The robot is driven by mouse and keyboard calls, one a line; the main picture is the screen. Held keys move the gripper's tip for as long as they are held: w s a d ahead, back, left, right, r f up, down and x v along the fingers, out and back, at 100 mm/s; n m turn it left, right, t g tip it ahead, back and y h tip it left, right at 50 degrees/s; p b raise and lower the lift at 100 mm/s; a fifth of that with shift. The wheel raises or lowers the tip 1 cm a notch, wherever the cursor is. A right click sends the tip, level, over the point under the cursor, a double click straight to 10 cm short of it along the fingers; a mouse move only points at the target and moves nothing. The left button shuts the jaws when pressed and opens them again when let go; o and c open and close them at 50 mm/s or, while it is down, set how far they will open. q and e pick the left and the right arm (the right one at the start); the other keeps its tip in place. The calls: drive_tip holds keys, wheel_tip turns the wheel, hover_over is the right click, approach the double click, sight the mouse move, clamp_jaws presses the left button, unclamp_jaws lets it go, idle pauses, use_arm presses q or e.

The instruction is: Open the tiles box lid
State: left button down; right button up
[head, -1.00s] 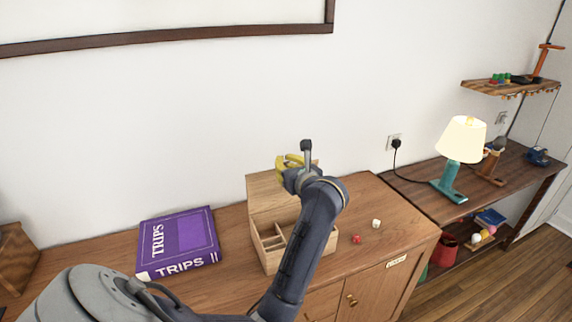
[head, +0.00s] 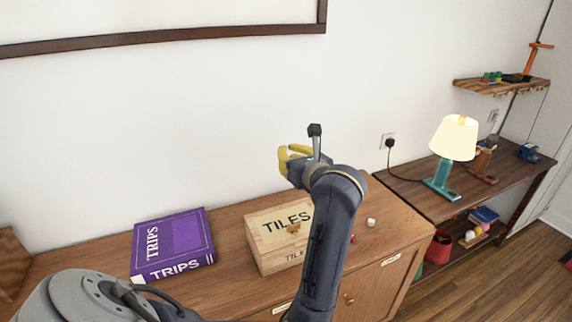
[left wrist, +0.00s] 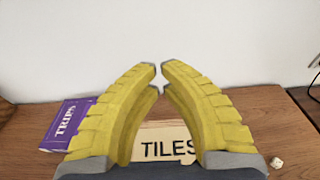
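The tiles box (head: 268,246) is a light wooden box on the cabinet top, with "TILES" printed on its lid (head: 268,222) and front. My left arm hides the box's right end. My left gripper (head: 284,150) is above and behind the box, near the wall, touching nothing. In the left wrist view its yellow fingers (left wrist: 158,67) almost meet at the tips with nothing between them. The lid (left wrist: 166,150) shows below and beyond the fingers. My right gripper is out of view.
A purple "TRIPS" book (head: 173,243) lies left of the box. A white die (head: 371,222) and a partly hidden red die (head: 353,238) lie to its right. A lit lamp (head: 450,150) stands on the side table. The wall is close behind the cabinet.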

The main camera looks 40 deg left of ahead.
use_arm(q)
drive_tip(key=shift+r, duration=1.2)
drive_tip(key=n+g+y, duration=0.1)
drive_tip(key=g+y, duration=0.1)
hover_over(298, 249)
drive_tip(key=w+d, duration=0.1)
drive_tip(key=w, duration=0.2)
drive_tip(key=f, duration=1.7)
drive_tip(key=shift+w+f, duration=0.2)
drive_tip(key=shift+f, duration=0.05)
drive_tip(key=s+d+f+t+y, duration=0.1)
drive_tip(key=s+d+f, duration=0.2)
drive_tip(key=f, duration=0.2)
drive_tip(key=s+d+f+m+t, duration=0.1)
drive_tip(key=s+d+f+t, duration=0.15)
drive_tip(key=f, duration=0.35)
drive_tip(key=s+d+f+t+y, duration=0.1)
drive_tip(key=s+d+f, duration=0.2)
drive_tip(key=d+f, duration=0.15)
drive_tip(key=shift+s+a+f+x, duration=0.1)
drive_tip(key=shift+f+x, duration=0.05)
drive_tip(key=shift+x, duration=1.55)
drive_tip(key=shift+s+a+f+x, duration=0.1)
drive_tip(key=shift+f+x, duration=0.05)
drive_tip(key=shift+x, duration=1.55)
drive_tip(key=shift+s+a+f+x, duration=0.1)
drive_tip(key=shift+s+f+x, duration=0.05)
drive_tip(key=shift+x, duration=1.55)
